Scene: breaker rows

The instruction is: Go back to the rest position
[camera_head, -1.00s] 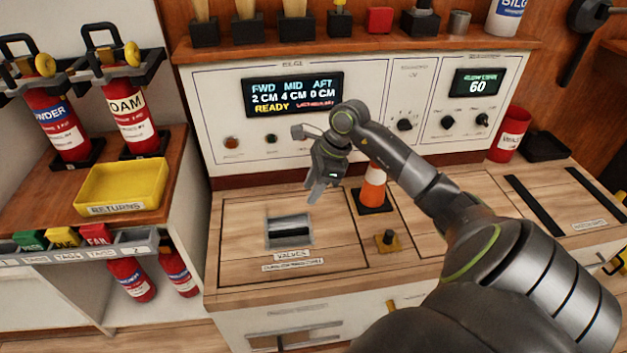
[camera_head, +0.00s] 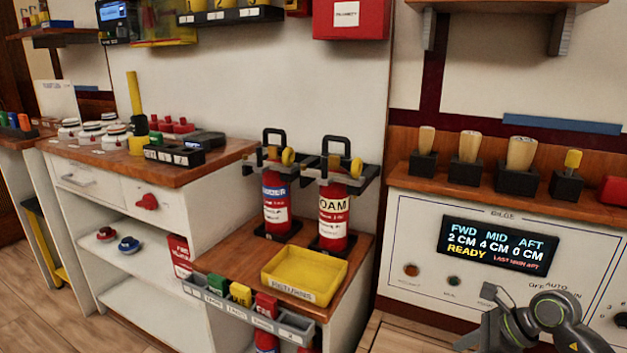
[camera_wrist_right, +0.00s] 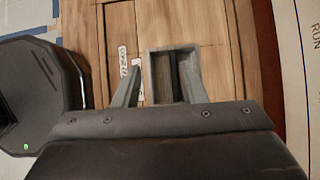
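My right gripper (camera_wrist_right: 162,66) shows in the wrist view with its two fingers apart and nothing between them. Beyond the fingers is a wooden hatch panel with a recessed metal pull (camera_wrist_right: 172,76) and a white label beside it. In the head view only part of my right arm and gripper (camera_head: 466,342) shows at the bottom right, in front of the bilge panel (camera_head: 408,230). My left gripper is in neither view.
The bilge display (camera_head: 500,243) reads FWD 2 CM, MID 4 CM, AFT 0 CM, READY. Two red extinguishers, one beside the FOAM one (camera_head: 334,215), stand behind the yellow returns tray (camera_head: 304,293). A tag rack (camera_head: 300,328) fronts that shelf. A white workbench (camera_head: 155,215) stands left.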

